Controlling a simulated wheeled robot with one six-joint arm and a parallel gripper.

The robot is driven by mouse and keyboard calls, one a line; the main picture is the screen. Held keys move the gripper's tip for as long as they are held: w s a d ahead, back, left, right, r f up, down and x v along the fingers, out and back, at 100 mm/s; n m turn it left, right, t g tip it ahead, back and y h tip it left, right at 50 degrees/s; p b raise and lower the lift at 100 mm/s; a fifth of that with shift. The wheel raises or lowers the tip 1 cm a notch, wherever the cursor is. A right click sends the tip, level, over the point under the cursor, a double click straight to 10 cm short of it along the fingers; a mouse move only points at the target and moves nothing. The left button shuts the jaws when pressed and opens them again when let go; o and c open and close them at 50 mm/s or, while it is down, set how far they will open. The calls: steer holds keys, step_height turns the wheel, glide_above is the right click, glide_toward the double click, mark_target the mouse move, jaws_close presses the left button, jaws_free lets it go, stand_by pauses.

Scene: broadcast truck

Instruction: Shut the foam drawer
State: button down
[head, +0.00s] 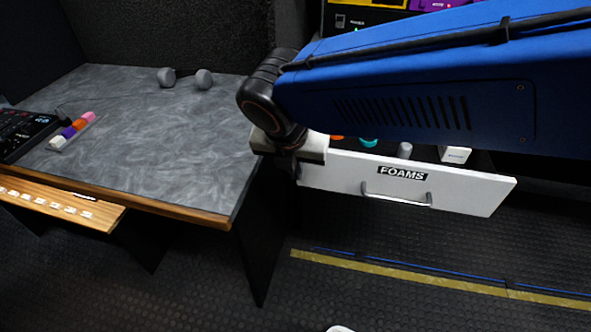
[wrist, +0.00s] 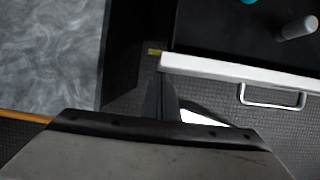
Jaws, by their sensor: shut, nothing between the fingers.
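The foam drawer (head: 335,168) stands pulled out, its white front labelled FOAMS with a silver bar handle (head: 397,198). Its dark inside shows behind the front, with several small items in it. The wrist view shows the left part of the drawer front (wrist: 205,66) and the handle (wrist: 272,96). My gripper (head: 294,170) is shut and empty at the left end of the drawer front. In the wrist view its dark fingers (wrist: 160,92) point down just in front of that left end; I cannot tell whether they touch it. My blue arm hides part of the drawer's back.
A grey-topped desk (head: 150,130) with a wooden edge stands left of the drawer, its dark side panel close to my gripper. Coloured foam pieces (head: 72,129), a black console (head: 22,133) and two grey pieces (head: 185,78) lie on it. The floor before the drawer is clear.

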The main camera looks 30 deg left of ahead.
steer(key=shift+w, duration=0.1)
steer(key=w+a, duration=0.3)
steer(key=w, duration=1)
steer(key=w+a, duration=0.3)
steer(key=w, duration=1.1)
steer(key=shift+a, duration=0.2)
steer(key=shift+r, duration=0.15)
